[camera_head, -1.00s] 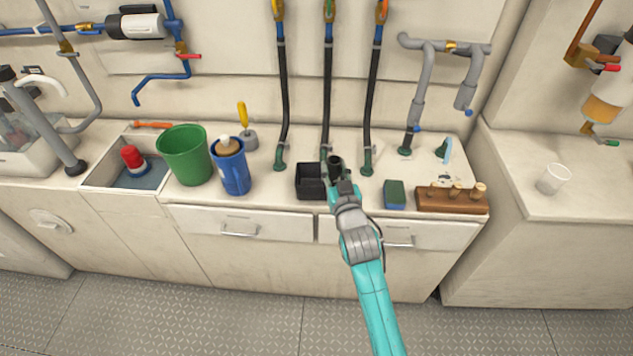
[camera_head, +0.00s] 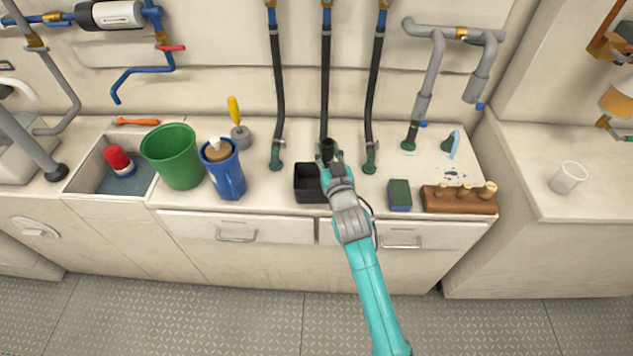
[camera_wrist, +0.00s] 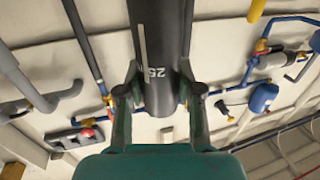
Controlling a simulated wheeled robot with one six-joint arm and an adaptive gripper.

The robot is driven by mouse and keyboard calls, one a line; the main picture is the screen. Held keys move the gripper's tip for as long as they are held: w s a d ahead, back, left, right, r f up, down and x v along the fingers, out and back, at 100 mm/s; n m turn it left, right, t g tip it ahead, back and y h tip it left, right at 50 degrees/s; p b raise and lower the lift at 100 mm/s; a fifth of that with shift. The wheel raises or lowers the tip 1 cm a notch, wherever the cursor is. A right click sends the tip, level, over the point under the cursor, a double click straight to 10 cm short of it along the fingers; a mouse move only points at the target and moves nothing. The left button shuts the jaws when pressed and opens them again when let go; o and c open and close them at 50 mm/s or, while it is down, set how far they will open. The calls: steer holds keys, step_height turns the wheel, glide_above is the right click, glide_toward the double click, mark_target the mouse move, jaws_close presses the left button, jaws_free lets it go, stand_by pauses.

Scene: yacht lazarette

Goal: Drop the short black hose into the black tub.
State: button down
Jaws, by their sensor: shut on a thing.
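The short black hose (camera_wrist: 160,60) is held between the two fingers of my gripper (camera_wrist: 160,100) in the wrist view; pale markings show on its side. In the head view the hose's dark open end (camera_head: 327,149) shows at the tip of my gripper (camera_head: 333,168). The black tub (camera_head: 309,183) is a small square open box on the counter, just left of my gripper. My gripper and wrist overlap its right edge in the picture. I cannot tell how high the hose is above the counter. The tub's visible inside looks empty.
Upright black hoses with green bases (camera_head: 276,163) stand behind the tub. A blue jug (camera_head: 227,178) and green bucket (camera_head: 172,158) stand left. A sponge (camera_head: 399,195) and wooden block with pegs (camera_head: 445,203) lie right. Counter is clear between jug and tub.

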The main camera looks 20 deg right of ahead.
steer(key=shift+f, duration=2.95)
steer(key=c, duration=0.7)
jaws_free()
steer(key=s, duration=1.2)
steer(key=shift+a, duration=0.3)
